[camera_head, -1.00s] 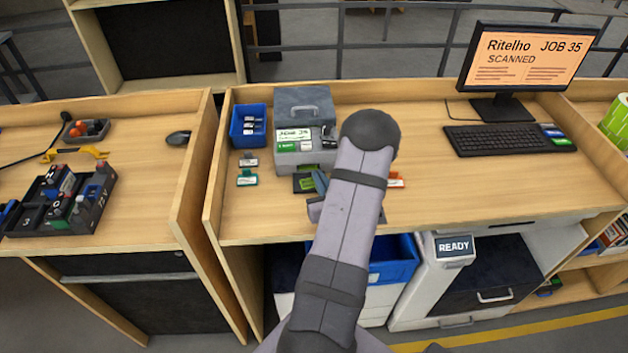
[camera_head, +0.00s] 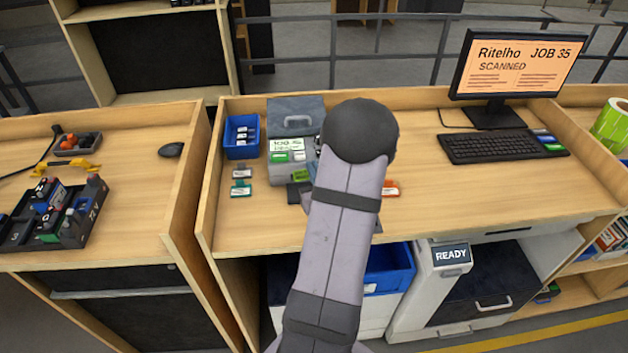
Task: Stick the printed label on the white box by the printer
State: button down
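A grey case-like unit (camera_head: 296,112) with a handle stands at the left of the middle bench. A printed label reading JOB with a blurred number (camera_head: 286,145) shows on its front part, above green and white tags. My arm covers the unit's right side. A white box-like body (camera_head: 376,315) stands under the bench below a blue bin, beside a white machine (camera_head: 436,285) with a READY display; I cannot tell if these are the task's box and printer. My gripper (camera_head: 297,191) is mostly hidden behind my arm, with only a dark edge showing near the unit.
A small blue bin (camera_head: 242,136) and tags (camera_head: 241,182) lie left of the unit. An orange tag (camera_head: 390,189) lies right of my arm. A monitor (camera_head: 518,62) and keyboard (camera_head: 502,146) stand at the right. A wooden divider (camera_head: 200,190) rises at the left.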

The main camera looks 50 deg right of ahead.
jog(key=shift+r, duration=1.25)
jog(key=s+d+m+g+h+b, duration=0.1)
jog(key=s+d+b, duration=0.1)
jog(key=d, duration=0.4)
jog(key=s+d+m+g+h+b, duration=0.1)
jog(key=s+d+b, duration=0.1)
jog(key=d+b, duration=0.2)
jog(key=s+d+m+h+b, duration=0.1)
jog(key=s+d+b, duration=0.1)
jog(key=d, duration=0.6)
jog(key=shift+d+f+g+b, duration=0.25)
jog(key=shift+f+g+b, duration=0.15)
jog(key=shift+b, duration=0.45)
jog(key=shift+s+d+r, duration=0.1)
jog(key=shift+s+d, duration=0.15)
jog(key=shift+d, duration=0.1)
jog(key=shift+f, duration=0.2)
jog(key=shift+a+f+b, duration=0.1)
jog(key=shift+f+b, duration=2.75)
jog(key=shift+f, duration=0.05)
jog(key=shift+f, duration=0.4)
jog(key=c, duration=1.9)
grip_release()
jog(key=shift+o, duration=0.4)
